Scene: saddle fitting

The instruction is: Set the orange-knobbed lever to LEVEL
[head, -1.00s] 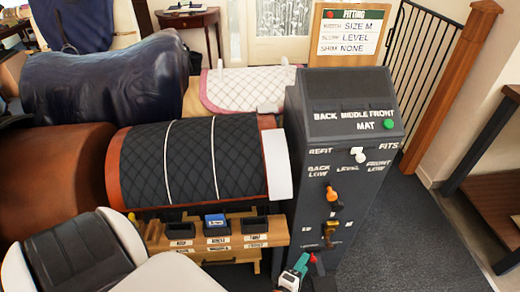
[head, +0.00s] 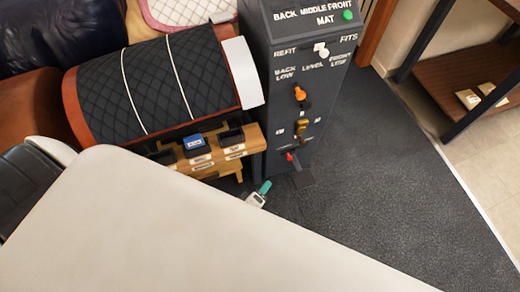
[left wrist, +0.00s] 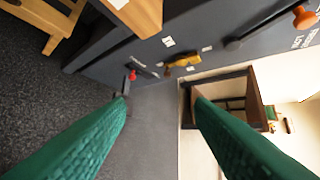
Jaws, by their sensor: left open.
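The orange-knobbed lever (head: 300,93) is on the front of the dark grey console (head: 262,70), below the labels BACK LOW, LEVEL and FRONT LOW. Its knob lies between BACK LOW and LEVEL in the picture; I cannot tell its exact setting. The knob also shows at the upper right of the left wrist view (left wrist: 305,18). My left gripper (head: 264,187) is low, left of the console's foot and below the lever; it is mostly hidden. Its green fingers are apart and empty in the left wrist view (left wrist: 162,105). My right gripper is not in view.
A brass-coloured lever (head: 301,128) and a red knob (head: 290,157) sit below the orange one. A white knob (head: 321,49) and a green button (head: 348,15) are above. A wooden shelf with bins (head: 235,150) stands left. Carpet at right is clear.

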